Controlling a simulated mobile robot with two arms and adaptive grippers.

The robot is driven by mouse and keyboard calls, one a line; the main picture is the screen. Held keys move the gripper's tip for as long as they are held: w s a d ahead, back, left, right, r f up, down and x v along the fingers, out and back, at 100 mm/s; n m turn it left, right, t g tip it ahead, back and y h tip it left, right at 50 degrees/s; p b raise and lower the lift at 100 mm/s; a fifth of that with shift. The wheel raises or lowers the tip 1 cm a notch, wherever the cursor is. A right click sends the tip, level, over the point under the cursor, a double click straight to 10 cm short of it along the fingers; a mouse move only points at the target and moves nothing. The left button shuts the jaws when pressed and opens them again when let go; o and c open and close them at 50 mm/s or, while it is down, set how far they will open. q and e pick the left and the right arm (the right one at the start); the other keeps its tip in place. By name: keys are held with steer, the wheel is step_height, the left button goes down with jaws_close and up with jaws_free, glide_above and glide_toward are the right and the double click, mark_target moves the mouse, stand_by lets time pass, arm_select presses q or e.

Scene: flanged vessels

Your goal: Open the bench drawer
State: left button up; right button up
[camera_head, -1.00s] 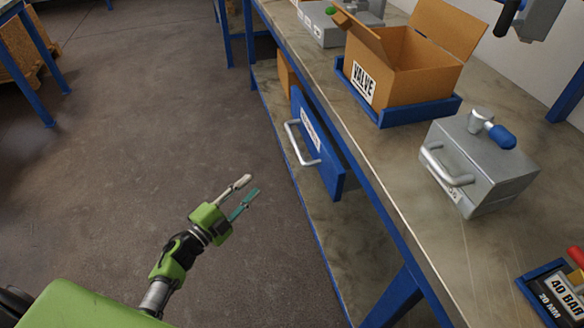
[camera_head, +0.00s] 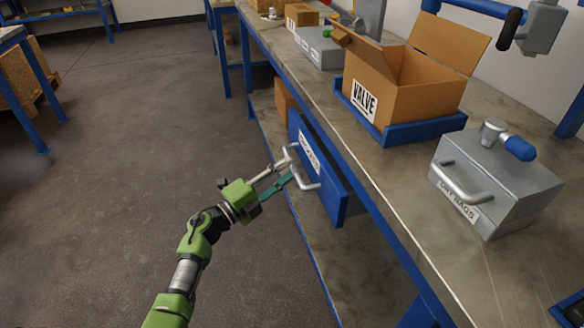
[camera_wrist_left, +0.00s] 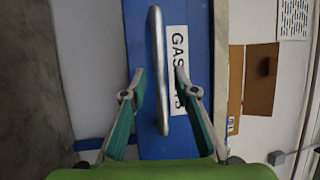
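The bench drawer (camera_head: 328,187) has a blue front with a white label and a silver bar handle (camera_head: 301,168). It sits under the worktop and its front stands a little out from the bench edge. My left gripper (camera_head: 284,173) is at the handle, with its fingers apart. In the left wrist view the handle (camera_wrist_left: 158,70) runs between the two open fingertips (camera_wrist_left: 158,80), and the label shows behind it, partly covered by a finger. I cannot see contact between the fingers and the handle. My right gripper is not in view.
On the worktop (camera_head: 390,165) stand an open cardboard box (camera_head: 405,92) marked VALVE in a blue tray (camera_head: 425,129), and a grey metal case (camera_head: 495,185). A blue bench leg (camera_head: 418,310) is near the bottom. The floor (camera_head: 130,150) left of the bench is clear.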

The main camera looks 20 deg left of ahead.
arm_select(q)
steer(key=shift+x, duration=1.25)
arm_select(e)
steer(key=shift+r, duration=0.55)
arm_select(q)
jaws_close()
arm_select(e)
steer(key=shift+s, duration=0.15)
arm_select(q)
steer(key=shift+s+a, duration=0.1)
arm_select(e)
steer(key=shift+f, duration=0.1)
arm_select(q)
steer(key=s+a, duration=0.5)
steer(key=a, duration=0.3)
steer(key=s+a, duration=0.6)
steer(key=a, duration=0.3)
steer(key=shift+s, duration=0.3)
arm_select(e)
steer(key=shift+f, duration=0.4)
arm_select(q)
steer(key=shift+a+f, duration=0.1)
